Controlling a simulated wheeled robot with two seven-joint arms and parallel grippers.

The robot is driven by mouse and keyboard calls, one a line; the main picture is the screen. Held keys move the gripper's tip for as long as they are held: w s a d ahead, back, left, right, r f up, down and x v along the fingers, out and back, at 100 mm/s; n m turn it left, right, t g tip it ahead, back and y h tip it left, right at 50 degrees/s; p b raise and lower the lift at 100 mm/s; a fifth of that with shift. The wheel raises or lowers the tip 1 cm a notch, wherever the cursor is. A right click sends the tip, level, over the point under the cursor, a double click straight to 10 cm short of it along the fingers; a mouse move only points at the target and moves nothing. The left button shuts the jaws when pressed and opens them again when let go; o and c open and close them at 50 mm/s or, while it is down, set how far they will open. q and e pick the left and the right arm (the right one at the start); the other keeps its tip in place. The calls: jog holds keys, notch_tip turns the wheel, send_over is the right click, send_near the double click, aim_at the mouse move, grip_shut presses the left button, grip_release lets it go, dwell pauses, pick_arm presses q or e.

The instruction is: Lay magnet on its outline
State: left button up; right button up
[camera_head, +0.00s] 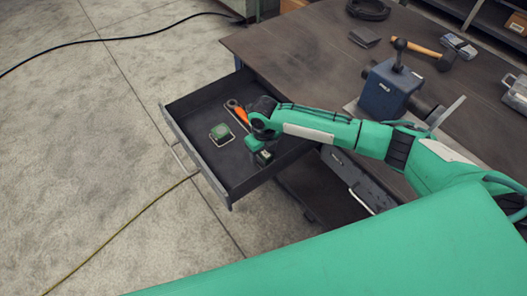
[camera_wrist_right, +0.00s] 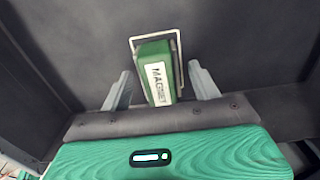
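The magnet (camera_head: 220,131) is a small green block in the open drawer. In the right wrist view the magnet (camera_wrist_right: 157,75) carries a white label reading MAGNET. It sits within a pale rectangular outline (camera_wrist_right: 181,62) on the drawer floor, and the outline (camera_head: 224,143) also shows around it in the head view. My right gripper (camera_head: 264,158) is over the drawer, to the right of the magnet. In the wrist view its two grey fingers (camera_wrist_right: 161,88) are spread, with gaps between them and the magnet. My left gripper is not in view.
The drawer (camera_head: 188,143) is pulled out from the workbench (camera_head: 290,50). An orange-handled tool (camera_head: 239,113) lies in it near my right wrist. A blue vise (camera_head: 388,88), a hammer (camera_head: 425,48) and small boxes are on the bench. The drawer's left floor area is clear.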

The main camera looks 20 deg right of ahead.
jog(key=shift+r, duration=0.1)
jog(key=shift+r, duration=0.3)
notch_tip(320, 180, up, 5)
jog(key=p, duration=0.5)
jog(key=shift+r, duration=0.15)
notch_tip(320, 180, up, 4)
jog(key=p, duration=0.4)
jog(key=shift+r, duration=0.1)
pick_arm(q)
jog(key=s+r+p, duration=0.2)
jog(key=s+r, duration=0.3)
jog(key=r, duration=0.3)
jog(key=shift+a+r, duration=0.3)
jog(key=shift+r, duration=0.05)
pick_arm(e)
jog(key=shift+r, duration=1.05)
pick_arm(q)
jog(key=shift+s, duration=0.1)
